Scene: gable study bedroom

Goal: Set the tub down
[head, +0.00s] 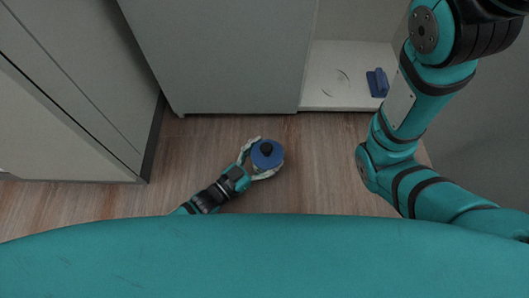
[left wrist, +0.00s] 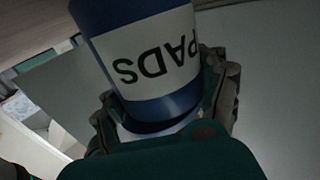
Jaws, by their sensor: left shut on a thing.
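The tub (head: 267,155) is a blue cylinder with a dark knob on top, seen from above in the head view. In the left wrist view the tub (left wrist: 146,62) fills the middle, with a white label reading "PADS" upside down. My left gripper (head: 257,160) is shut on the tub, its fingers around the sides. The gripper also shows in the left wrist view (left wrist: 165,105), one finger on each side of the tub. The tub's underside is hidden, so I cannot tell whether it touches the floor. My right gripper is out of view.
The wood floor (head: 330,165) is clear to the right of the tub. Grey cabinet fronts (head: 220,55) stand behind it and more cabinets (head: 75,90) stand at left. A low white shelf (head: 340,85) at back right holds a small blue object (head: 377,82).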

